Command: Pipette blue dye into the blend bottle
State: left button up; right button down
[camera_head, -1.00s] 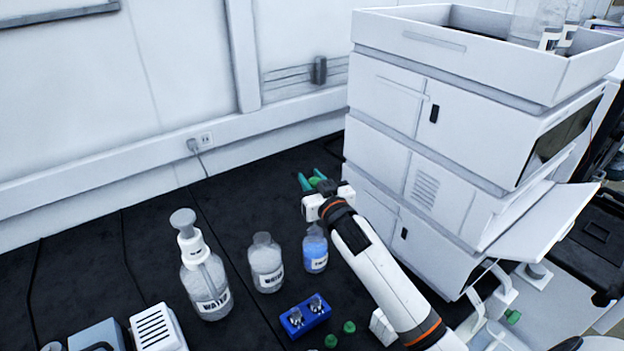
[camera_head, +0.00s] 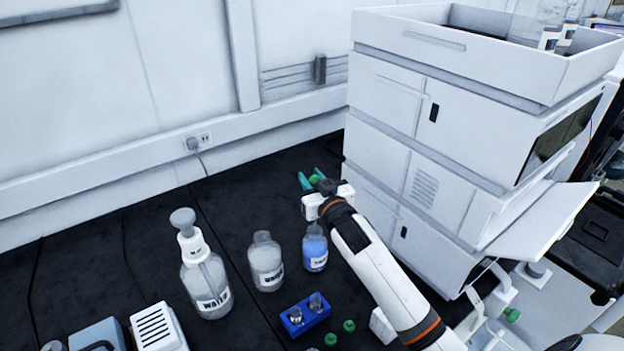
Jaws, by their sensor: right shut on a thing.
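My right gripper (camera_head: 311,180) reaches in over the black bench, behind the blue bottle. Its teal fingers are shut on a small green thing (camera_head: 314,181) that looks like a cap; the hand partly hides it. The blue dye bottle (camera_head: 315,253) stands upright with blue liquid and no cap that I can see. A clear bottle (camera_head: 265,266) with a label too blurred to read stands just left of it, also seemingly uncapped; I cannot tell whether it is the blend bottle. My left gripper is not in view.
A bottle labelled WATER with a pump-like top (camera_head: 205,280) stands at left. A blue block (camera_head: 305,316) with metal pieces and two loose green caps (camera_head: 348,326) lie in front. The white instrument stack (camera_head: 430,130) walls off the right. Bench is clear toward the back wall.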

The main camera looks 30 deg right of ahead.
dwell(0.4)
jog(key=shift+f+b, duration=3.45)
jog(key=shift+f, duration=1.75)
jog(key=c, duration=1.6)
grip_release()
jog(key=shift+c, duration=0.2)
jog(key=shift+r, duration=0.1)
notch_tip(320, 180, up, 12)
jog(key=p, duration=1.2)
jog(key=shift+r, duration=0.15)
